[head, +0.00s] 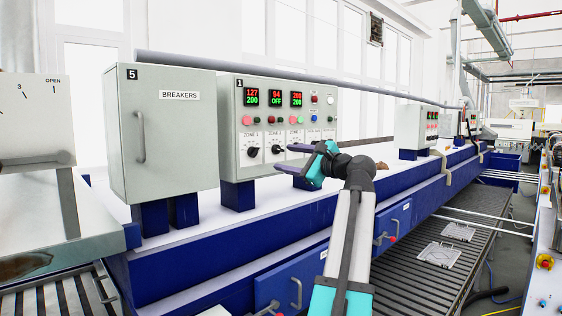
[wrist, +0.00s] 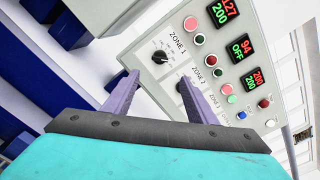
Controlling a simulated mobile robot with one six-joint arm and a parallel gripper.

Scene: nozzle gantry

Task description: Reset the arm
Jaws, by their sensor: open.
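My gripper (head: 292,157) is open and empty in the head view, held in front of the control panel (head: 230,120) marked 1. Its two purple fingers also show apart in the wrist view (wrist: 156,88), with nothing between them but the panel face behind. The wrist view shows the panel (wrist: 190,60) tilted, with black knobs, coloured buttons and red and green displays. The ZONE 1 knob (wrist: 159,57) lies beyond the left finger's tip. A second knob (wrist: 182,84) is partly hidden by the right finger. I cannot tell whether a fingertip touches the panel.
A grey BREAKERS cabinet (head: 165,135) with a handle stands left of the panel on the blue bench (head: 200,250). A long grey bar (head: 300,76) runs above both. A roller conveyor (head: 425,275) with wire trays lies at the lower right.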

